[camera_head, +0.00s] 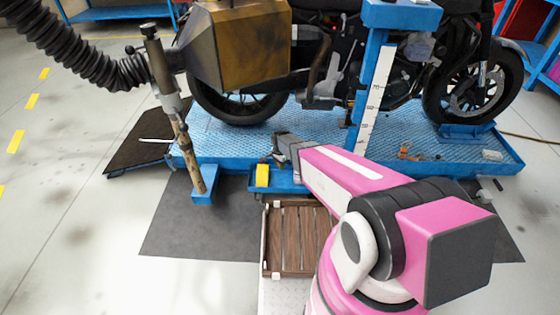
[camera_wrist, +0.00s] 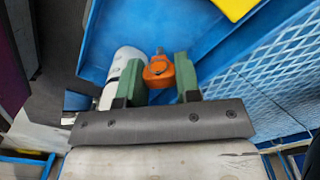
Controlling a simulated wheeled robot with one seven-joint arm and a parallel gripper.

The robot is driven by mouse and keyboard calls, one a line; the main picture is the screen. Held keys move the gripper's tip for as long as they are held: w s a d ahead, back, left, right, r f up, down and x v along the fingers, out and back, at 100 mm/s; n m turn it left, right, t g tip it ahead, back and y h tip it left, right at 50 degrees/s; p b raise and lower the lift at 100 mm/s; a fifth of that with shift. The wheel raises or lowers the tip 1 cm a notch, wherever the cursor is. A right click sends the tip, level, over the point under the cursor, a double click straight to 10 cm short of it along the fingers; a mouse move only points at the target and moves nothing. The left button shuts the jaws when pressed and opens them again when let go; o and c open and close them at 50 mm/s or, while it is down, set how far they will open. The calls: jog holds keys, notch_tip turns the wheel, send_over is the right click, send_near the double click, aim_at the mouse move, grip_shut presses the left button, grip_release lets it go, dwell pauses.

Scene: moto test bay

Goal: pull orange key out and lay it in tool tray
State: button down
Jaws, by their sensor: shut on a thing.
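The orange key (camera_wrist: 158,72) is between the green fingertips of my gripper (camera_wrist: 157,78) in the wrist view, and the jaws are shut on it. A small stub shows at its far end; I cannot tell whether this touches anything. Blue tray surfaces (camera_wrist: 115,22) lie behind it. In the head view my gripper (camera_head: 280,146) is over the front edge of the blue lift, by a small blue tray (camera_head: 288,186) that I take for the tool tray. The key is not discernible there.
A yellow block (camera_head: 262,176) is at the small tray's left. A white cylinder (camera_wrist: 122,66) lies beside the left fingertip. The blue lift platform (camera_head: 235,150) carries a motorcycle (camera_head: 478,75), a blue post (camera_head: 375,90) and small loose parts. A slatted wooden tray (camera_head: 291,240) is nearer.

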jog(key=shift+f, duration=3.5)
jog(key=c, duration=0.7)
grip_release()
jog(key=shift+c, duration=0.2)
jog(key=shift+r, duration=0.1)
notch_tip(320, 180, up, 11)
jog(key=shift+f, duration=0.15)
